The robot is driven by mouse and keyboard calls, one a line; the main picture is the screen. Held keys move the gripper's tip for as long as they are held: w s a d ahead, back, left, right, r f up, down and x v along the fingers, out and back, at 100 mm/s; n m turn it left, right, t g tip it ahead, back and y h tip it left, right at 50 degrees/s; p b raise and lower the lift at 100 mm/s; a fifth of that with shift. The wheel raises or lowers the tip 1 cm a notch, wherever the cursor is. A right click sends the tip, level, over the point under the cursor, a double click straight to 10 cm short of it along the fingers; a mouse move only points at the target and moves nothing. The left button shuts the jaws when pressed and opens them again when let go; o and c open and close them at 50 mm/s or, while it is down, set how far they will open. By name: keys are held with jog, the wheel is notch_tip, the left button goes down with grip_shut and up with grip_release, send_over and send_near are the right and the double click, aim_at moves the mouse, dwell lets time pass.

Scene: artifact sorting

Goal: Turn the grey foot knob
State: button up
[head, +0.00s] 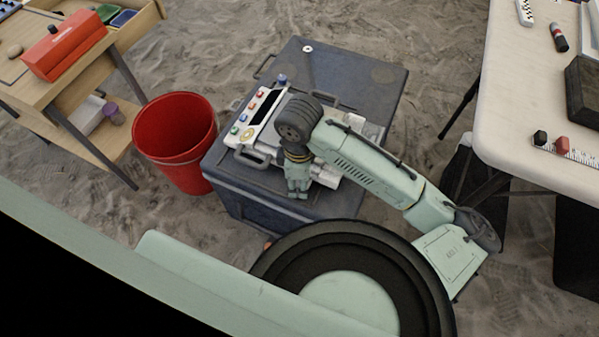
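A white device (273,100) with a dark display and several coloured buttons lies on top of a dark blue-grey case (370,92). A blue knob (282,79) stands at the panel's far edge. I cannot make out the grey foot knob for sure; my arm hides much of the device's right part. A pale cylindrical part (328,175) shows at the device's near right end. My gripper (298,192) points down close beside this part, over the near side of the case. Its fingertips are too small to tell whether they are open or touching anything.
A red bucket (176,135) stands left of the case. A wooden table (62,92) with a red toolbox (64,48) is at the far left. A pale table (520,100) with small items is at the right. Sandy ground lies between them.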

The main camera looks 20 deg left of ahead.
notch_tip(320, 180, up, 12)
dwell(0.4)
jog(key=shift+f, duration=0.1)
dwell(0.3)
